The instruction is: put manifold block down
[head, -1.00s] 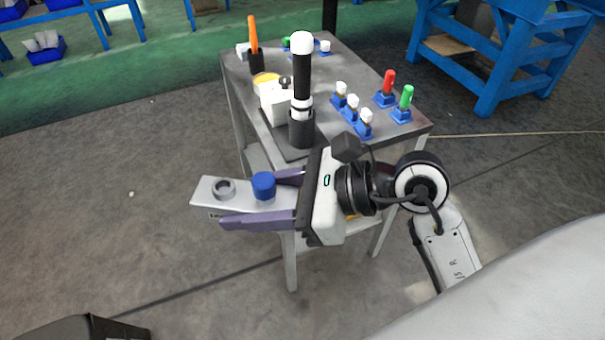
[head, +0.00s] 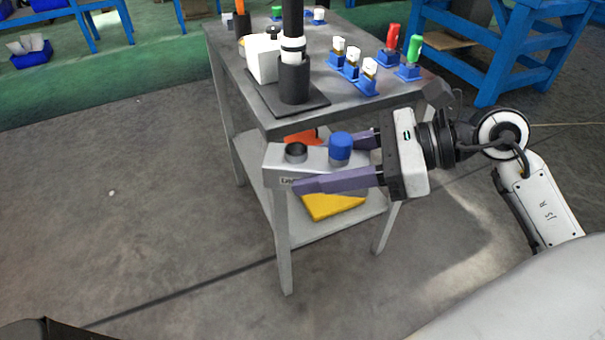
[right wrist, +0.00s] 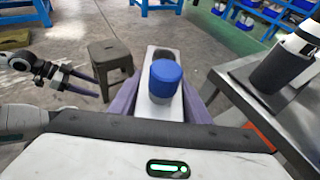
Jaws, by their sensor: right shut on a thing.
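The manifold block (head: 318,160) is a grey bar with a blue cap (head: 340,147) and a dark-rimmed round port (head: 296,152). My right gripper (head: 326,165) is shut on it, with purple fingers along its two long sides. In the head view the block is level, in front of the near edge of the grey table (head: 340,112); whether it touches the table is unclear. In the right wrist view the blue cap (right wrist: 165,78) hides part of the block (right wrist: 152,105). My left gripper (right wrist: 82,82) shows there at the left, fingers apart and empty.
A black cylinder holder (head: 294,80) and white box (head: 263,58) stand on the tabletop. Several blue-based fittings (head: 360,75) sit to their right. The lower shelf (head: 300,228) bears a yellow item (head: 335,204) and an orange item (head: 302,137). A stool (right wrist: 110,58) stands beyond.

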